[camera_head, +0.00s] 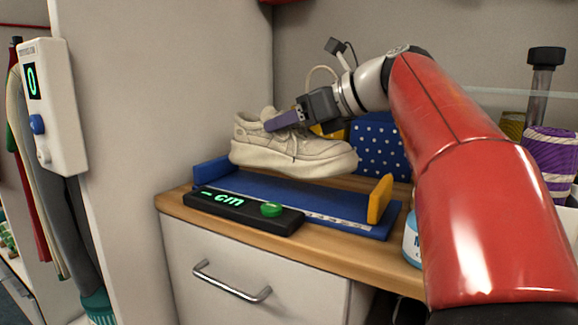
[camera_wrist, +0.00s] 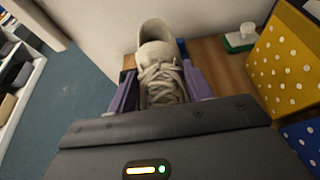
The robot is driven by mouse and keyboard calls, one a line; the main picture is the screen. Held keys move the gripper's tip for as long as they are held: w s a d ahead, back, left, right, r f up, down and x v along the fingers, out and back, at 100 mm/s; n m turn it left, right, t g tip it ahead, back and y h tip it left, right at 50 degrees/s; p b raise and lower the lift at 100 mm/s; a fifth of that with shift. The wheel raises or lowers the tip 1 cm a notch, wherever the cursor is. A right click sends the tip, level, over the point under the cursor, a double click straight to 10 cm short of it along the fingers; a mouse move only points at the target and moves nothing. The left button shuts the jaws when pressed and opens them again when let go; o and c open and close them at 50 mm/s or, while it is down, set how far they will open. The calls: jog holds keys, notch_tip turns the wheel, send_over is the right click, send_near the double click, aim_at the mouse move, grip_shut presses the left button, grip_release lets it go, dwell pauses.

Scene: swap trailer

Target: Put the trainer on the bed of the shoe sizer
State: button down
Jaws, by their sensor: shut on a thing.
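The cream trainer (camera_head: 300,157) is held in my gripper (camera_head: 283,121) above the blue bed of the shoe sizer (camera_head: 315,196). Its toe points right in the head view, and a gap shows between its sole and the bed. The sizer has a blue end wall at left, a yellow stop (camera_head: 380,199) at right and a black display bar (camera_head: 243,211) reading "– cm" with a green button. In the wrist view the trainer (camera_wrist: 160,60) sits between the two purple fingers (camera_wrist: 158,88), which are shut on it. The sizer is mostly hidden there.
The sizer stands on a wooden worktop (camera_head: 175,202) above a white drawer. A blue dotted box (camera_head: 380,146) and a yellow dotted box (camera_wrist: 287,62) stand behind. A white wall rises at left, carrying a device (camera_head: 52,105) showing 0. A bottle (camera_head: 411,243) stands right of the sizer.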

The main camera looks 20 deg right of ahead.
aim_at(290, 148)
notch_tip(290, 148, down, 5)
jog(key=shift+f+b, duration=0.15)
jog(key=shift+b, duration=0.75)
jog(key=c, duration=0.6)
grip_release()
jog(key=p+v, duration=0.2)
jog(key=v, duration=1)
